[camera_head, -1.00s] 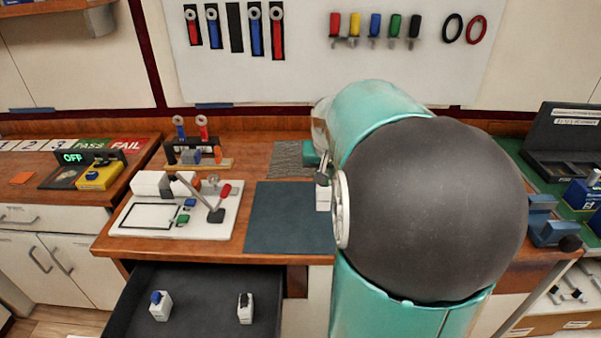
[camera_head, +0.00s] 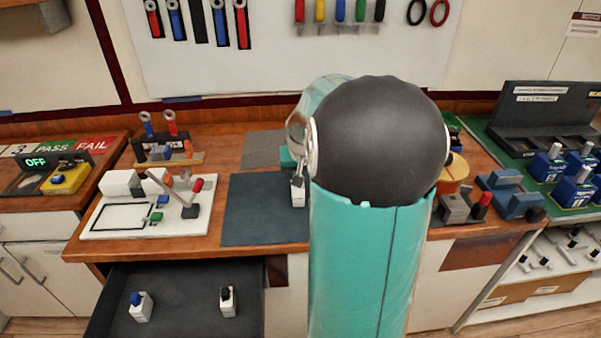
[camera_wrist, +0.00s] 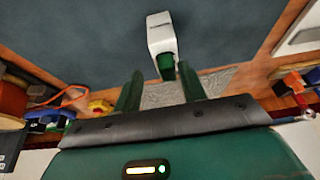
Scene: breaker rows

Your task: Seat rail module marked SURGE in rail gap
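A white module (camera_wrist: 161,34) with a dark green knob stands on the dark mat in the wrist view. It also shows near the mat's right edge in the head view (camera_head: 298,197). Its marking is not readable. My gripper (camera_wrist: 160,72) is open, its two green fingers on either side of the knob with gaps visible; the white body lies beyond the fingertips. Two more white modules lie in the open drawer, one with a blue knob (camera_head: 141,310) and one with a black knob (camera_head: 228,303). I cannot make out the rail gap or the word SURGE.
The dark mat (camera_head: 250,215) is otherwise clear. A white board (camera_head: 95,226) with white blocks and a red-handled lever stands left of it. The drawer (camera_head: 185,290) is open below. Blue devices (camera_head: 574,190) and a blue-grey fixture (camera_head: 512,195) stand at right.

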